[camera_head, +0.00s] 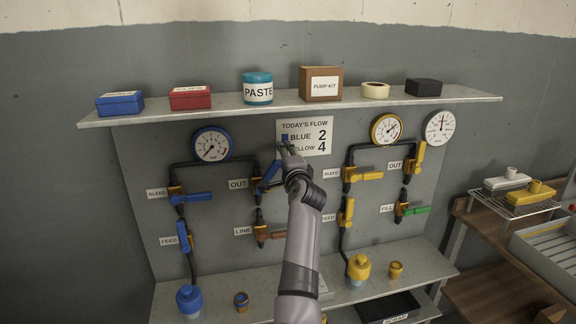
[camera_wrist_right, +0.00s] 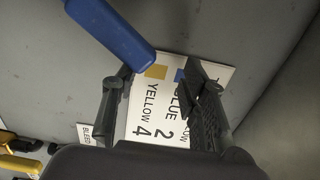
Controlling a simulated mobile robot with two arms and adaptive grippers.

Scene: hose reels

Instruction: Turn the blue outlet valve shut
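The blue outlet valve, beside the left OUT label (camera_head: 238,184), has a blue lever (camera_head: 268,177) on a brass body. The lever slants up to the right, and my gripper partly hides its upper end. It also shows in the right wrist view as a blue bar (camera_wrist_right: 112,30) at the upper left, outside the space between the fingers. My right gripper (camera_head: 287,152) is just above and right of the lever, in front of the flow sign. In the right wrist view its fingers (camera_wrist_right: 160,100) are spread and nothing is between them. My left gripper is not in view.
The flow sign (camera_head: 317,135) reads blue 2, yellow 4. Nearby are the blue bleed lever (camera_head: 195,197), blue feed lever (camera_head: 184,237), brown link lever (camera_head: 272,236) and yellow bleed lever (camera_head: 369,176). A shelf (camera_head: 225,106) with boxes overhangs the panel.

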